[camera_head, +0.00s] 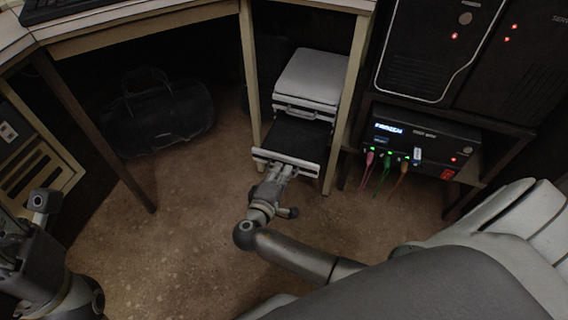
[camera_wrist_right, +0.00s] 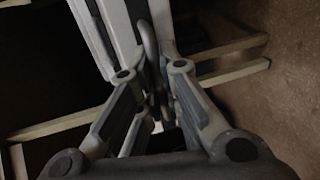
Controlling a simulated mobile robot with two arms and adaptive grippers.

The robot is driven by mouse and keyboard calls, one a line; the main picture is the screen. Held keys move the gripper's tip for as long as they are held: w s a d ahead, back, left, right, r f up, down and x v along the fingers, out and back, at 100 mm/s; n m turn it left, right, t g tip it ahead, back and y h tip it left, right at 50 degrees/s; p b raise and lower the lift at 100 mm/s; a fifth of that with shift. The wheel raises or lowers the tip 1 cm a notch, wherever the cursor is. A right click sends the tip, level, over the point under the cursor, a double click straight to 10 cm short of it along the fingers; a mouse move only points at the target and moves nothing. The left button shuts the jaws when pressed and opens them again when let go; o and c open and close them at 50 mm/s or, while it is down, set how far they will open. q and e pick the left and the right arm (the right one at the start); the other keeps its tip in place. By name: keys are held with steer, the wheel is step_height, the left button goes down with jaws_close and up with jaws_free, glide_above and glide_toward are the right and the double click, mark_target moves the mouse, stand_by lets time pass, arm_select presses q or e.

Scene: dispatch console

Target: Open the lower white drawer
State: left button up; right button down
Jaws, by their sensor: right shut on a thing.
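The white drawer unit (camera_head: 312,75) stands under the desk between wooden legs. Its lower drawer (camera_head: 300,138) is pulled out, with the dark inside showing behind its white front (camera_head: 312,165). The upper drawer, with its handle (camera_head: 300,112), is closed. My right gripper (camera_head: 283,170) is shut on the lower drawer's handle at the front. In the right wrist view, the fingers (camera_wrist_right: 158,85) close around the grey handle bar (camera_wrist_right: 149,45), beside the white drawer front (camera_wrist_right: 112,40). Part of my left arm shows at the lower left, but its gripper cannot be made out.
Wooden desk legs (camera_head: 342,110) stand close on both sides of the unit. A black bag (camera_head: 165,112) lies under the desk at left. At right, a black device (camera_head: 425,140) has coloured cables hanging from it. The floor (camera_head: 180,235) in front is clear.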

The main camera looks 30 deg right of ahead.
steer(key=c, duration=1.9)
jaws_free()
steer(key=v, duration=1.2)
